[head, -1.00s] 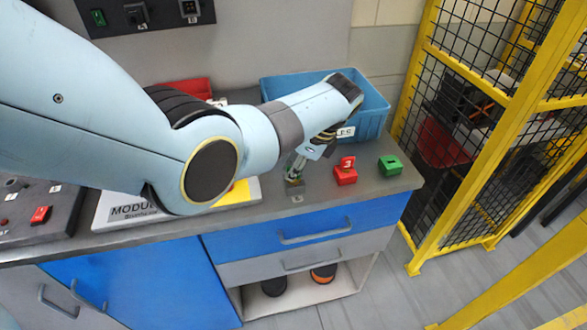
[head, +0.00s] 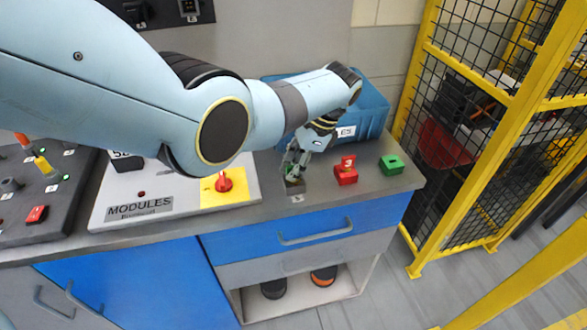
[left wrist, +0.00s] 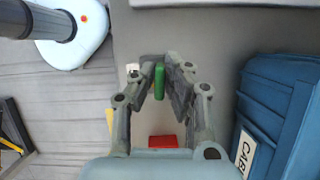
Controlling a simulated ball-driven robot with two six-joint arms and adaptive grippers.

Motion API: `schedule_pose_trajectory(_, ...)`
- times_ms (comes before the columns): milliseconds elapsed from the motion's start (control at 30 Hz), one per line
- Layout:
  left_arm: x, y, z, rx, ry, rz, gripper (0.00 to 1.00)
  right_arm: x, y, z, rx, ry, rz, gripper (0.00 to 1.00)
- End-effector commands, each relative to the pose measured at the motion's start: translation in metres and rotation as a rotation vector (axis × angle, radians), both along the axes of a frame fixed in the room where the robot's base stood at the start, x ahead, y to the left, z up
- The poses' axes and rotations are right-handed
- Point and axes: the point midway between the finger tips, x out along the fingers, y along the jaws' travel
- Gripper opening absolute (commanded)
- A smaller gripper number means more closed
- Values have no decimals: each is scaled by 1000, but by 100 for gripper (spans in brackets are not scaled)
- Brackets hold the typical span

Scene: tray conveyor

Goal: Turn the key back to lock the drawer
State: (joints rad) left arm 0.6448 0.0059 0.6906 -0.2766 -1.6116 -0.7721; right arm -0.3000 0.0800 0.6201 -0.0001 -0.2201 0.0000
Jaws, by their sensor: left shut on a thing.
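My left gripper (head: 295,165) reaches down over a small dark grey block (head: 294,187) on the counter, just above the blue drawer (head: 310,228). In the left wrist view its fingers (left wrist: 160,82) are shut on a green key (left wrist: 159,80), which stands between the fingertips. The fingers hide most of the key in the head view, and I cannot tell its turn angle there. The drawer front looks closed, flush with the cabinet. My right gripper is in neither view.
A red block (head: 346,176) with an upright red piece and a green slotted block (head: 391,166) stand right of the gripper. A blue bin (head: 372,104) is behind. A modules panel (head: 140,207) lies left. Yellow fencing (head: 425,235) borders the counter's right side.

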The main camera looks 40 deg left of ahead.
Motion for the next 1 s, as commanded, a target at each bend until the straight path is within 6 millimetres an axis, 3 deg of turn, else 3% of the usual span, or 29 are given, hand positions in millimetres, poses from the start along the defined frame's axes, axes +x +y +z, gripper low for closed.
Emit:
schedule_pose_trajectory(200, 0, 0, -1, -1, 0, 132, 0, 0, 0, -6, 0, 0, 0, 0)
schedule_pose_trajectory(567, 0, 0, 0, 0, -1, 158, 0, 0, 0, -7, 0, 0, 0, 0)
schedule_pose_trajectory(1000, 0, 0, 0, 1, 0, 412, 0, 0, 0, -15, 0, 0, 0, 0)
